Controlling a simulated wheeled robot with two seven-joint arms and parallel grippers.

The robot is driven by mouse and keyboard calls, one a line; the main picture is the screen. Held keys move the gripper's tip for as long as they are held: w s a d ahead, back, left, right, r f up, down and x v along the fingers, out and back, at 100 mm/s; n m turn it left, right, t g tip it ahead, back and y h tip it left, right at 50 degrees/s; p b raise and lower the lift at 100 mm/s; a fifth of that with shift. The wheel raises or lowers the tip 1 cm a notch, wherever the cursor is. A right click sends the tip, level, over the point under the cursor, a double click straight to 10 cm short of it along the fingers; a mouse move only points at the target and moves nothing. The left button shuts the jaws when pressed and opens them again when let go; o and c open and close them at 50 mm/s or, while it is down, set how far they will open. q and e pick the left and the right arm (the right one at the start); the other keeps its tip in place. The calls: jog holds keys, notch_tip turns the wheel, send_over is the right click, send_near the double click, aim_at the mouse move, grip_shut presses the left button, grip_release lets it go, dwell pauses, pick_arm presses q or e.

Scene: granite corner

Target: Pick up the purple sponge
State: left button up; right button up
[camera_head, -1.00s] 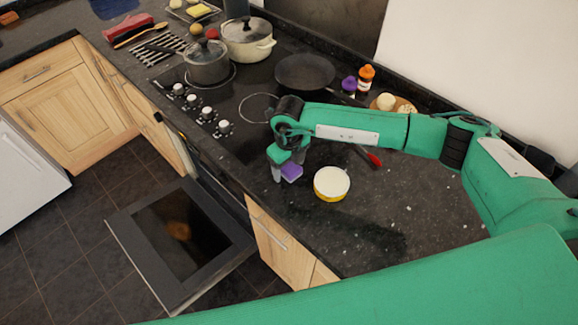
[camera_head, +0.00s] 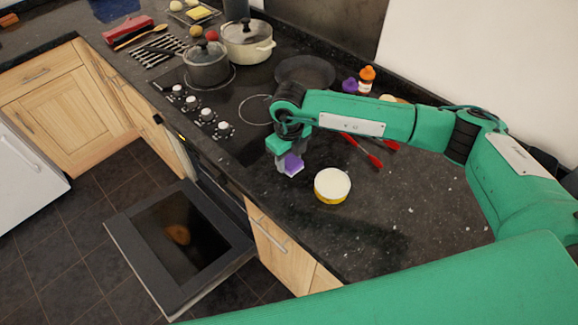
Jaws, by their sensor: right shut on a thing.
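The purple sponge (camera_head: 294,164) shows as a small purple block with a paler lower edge, over the dark granite counter left of the yellow-and-white round tub. My right gripper (camera_head: 284,164) is shut on the sponge, and its fingers hide the sponge's left side. The sponge looks held a little above the counter, though the gap under it is hard to make out. My left gripper is not in view.
The round tub (camera_head: 332,185) stands close to the right of the sponge. Red-handled tongs (camera_head: 370,155) lie behind it. The hob holds a steel pot (camera_head: 206,64), a cream pot (camera_head: 247,40) and a black pan (camera_head: 304,72). The oven door (camera_head: 180,240) hangs open below.

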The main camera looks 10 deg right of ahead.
aim_at(289, 159)
notch_tip(289, 159, up, 16)
jog(key=b, duration=0.4)
